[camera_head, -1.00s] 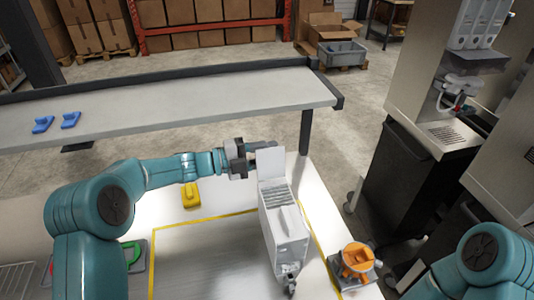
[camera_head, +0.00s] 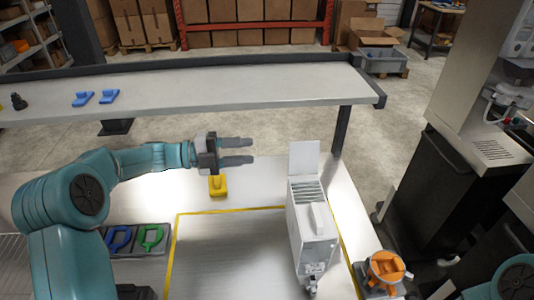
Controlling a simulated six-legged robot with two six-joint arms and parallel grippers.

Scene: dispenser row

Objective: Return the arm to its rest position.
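My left arm comes in from the left in the head view. Its gripper (camera_head: 250,152) points right, with its two fingers apart and nothing between them. It is in front of the long shelf and to the left of a white dispenser box (camera_head: 311,230) with its flap lid (camera_head: 304,158) standing up. The gripper is apart from the lid. At the lower right only a teal part of my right arm shows; its gripper is out of view.
A yellow block (camera_head: 217,186) lies on the white table below my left gripper. Green (camera_head: 150,237) and blue (camera_head: 118,239) handled pieces lie at left, an orange fixture (camera_head: 385,268) at right. Blue pieces (camera_head: 95,98) sit on the grey shelf (camera_head: 240,92). A dispenser machine (camera_head: 490,140) stands right.

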